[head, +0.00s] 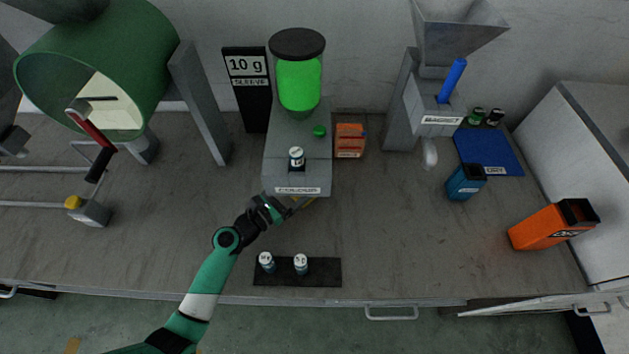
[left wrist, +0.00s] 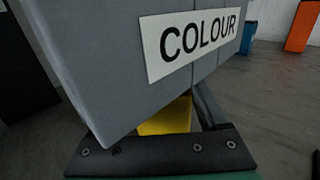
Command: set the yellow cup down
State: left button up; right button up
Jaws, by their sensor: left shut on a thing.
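The yellow cup shows as a small yellow patch in the left wrist view (left wrist: 166,118), between my left gripper's fingers and close to the lower front of the grey block labelled COLOUR (left wrist: 120,70). Most of the cup is hidden. In the head view a bit of yellow (head: 309,199) shows at the gripper's tip. My left gripper (head: 290,208) is shut on the yellow cup, just in front of the COLOUR block (head: 298,180). I cannot tell whether the cup touches the bench (head: 390,240). My right gripper is not in view.
Two small labelled bottles stand on a black mat (head: 325,272) near the front edge. A blue container (head: 464,184) and an orange bin (head: 540,228) stand to the right. A small orange box (head: 350,138) is beside the COLOUR block. The bench right of my gripper is clear.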

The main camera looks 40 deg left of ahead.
pick_arm(q)
jog(key=shift+w+f, duration=0.2)
jog(key=shift+f, duration=0.65)
jog(key=shift+s+a, duration=0.1)
jog(key=shift+s, duration=0.8)
jog(key=shift+w+f, duration=0.1)
jog(key=shift+w, duration=0.25)
jog(key=o, duration=1.4)
jog(key=shift+s, duration=0.1)
jog(key=shift+c, duration=0.2)
jog(key=shift+r, duration=0.2)
jog(key=s, duration=0.4)
jog(key=s+p, duration=0.1)
jog(key=s, duration=0.7)
jog(key=shift+a+p, duration=0.3)
jog(key=shift+a, duration=0.1)
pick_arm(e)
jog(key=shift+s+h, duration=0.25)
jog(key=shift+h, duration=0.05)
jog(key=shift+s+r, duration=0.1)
